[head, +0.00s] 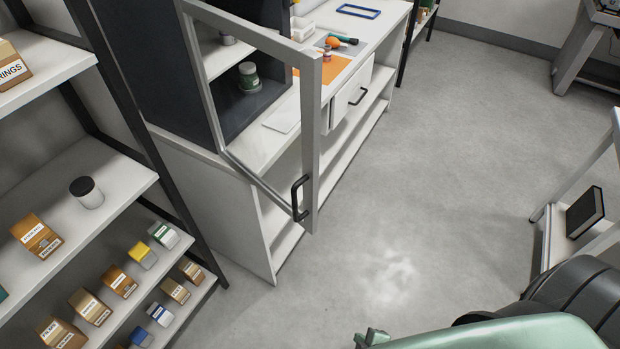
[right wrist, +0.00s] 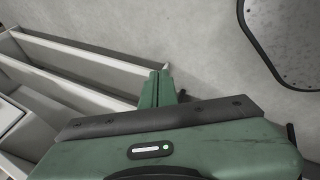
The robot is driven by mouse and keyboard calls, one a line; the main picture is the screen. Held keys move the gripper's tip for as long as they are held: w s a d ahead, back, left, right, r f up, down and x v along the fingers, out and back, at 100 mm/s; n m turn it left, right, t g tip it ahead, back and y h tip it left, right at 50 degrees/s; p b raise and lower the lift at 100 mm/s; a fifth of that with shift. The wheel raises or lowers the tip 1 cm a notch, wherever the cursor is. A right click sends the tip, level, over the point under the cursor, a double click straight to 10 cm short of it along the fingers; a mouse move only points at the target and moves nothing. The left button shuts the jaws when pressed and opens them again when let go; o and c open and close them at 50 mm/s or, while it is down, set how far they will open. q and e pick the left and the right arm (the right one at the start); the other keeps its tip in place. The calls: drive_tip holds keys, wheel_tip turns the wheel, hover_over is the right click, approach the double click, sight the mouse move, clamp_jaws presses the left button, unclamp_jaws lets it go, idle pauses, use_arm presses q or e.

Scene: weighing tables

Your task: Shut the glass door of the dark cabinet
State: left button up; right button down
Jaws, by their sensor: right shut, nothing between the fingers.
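The dark cabinet (head: 180,70) stands on a white bench at the upper left of the head view. Its glass door (head: 312,130) has a grey frame and stands open, swung out over the bench's front edge towards me. A black handle (head: 298,198) sits low on the door's free edge. My right gripper (head: 372,338) is low at the bottom of the head view, to the right of and nearer than the door, apart from it. In the right wrist view its green fingers (right wrist: 158,88) are shut together and empty. My left gripper is not in view.
A green-labelled jar (head: 249,77) stands inside the cabinet. A shelf rack (head: 110,180) with boxes and jars fills the left side. An orange mat (head: 328,68) and small items lie on the bench beside the cabinet. Grey floor (head: 440,150) is clear to the right of the door.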

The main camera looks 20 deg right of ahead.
sight(309, 179)
drive_tip(key=w+a+r+n+t+p, duration=0.1)
drive_tip(key=w+a+r+n+t, duration=0.15)
drive_tip(key=r, duration=0.55)
drive_tip(key=w+a+r+n+t+y, duration=0.1)
drive_tip(key=w+a+r, duration=0.15)
drive_tip(key=r, duration=0.55)
drive_tip(key=w+a+r+n+t+p, duration=0.1)
drive_tip(key=w+r+n+t, duration=0.15)
drive_tip(key=r, duration=0.55)
drive_tip(key=w+a+r+n+t+y, duration=0.1)
drive_tip(key=a+r+n+t, duration=0.15)
drive_tip(key=r, duration=1.15)
drive_tip(key=a+r+n+t+y, duration=0.1)
drive_tip(key=r+t, duration=0.2)
drive_tip(key=r, duration=1.1)
drive_tip(key=w+p, duration=0.1)
drive_tip(key=w, duration=0.6)
drive_tip(key=w+d+p, duration=0.1)
drive_tip(key=w, duration=0.3)
drive_tip(key=shift+p, duration=0.3)
drive_tip(key=shift+w+d, duration=0.2)
drive_tip(key=shift+d, duration=0.5)
drive_tip(key=shift+a, duration=0.15)
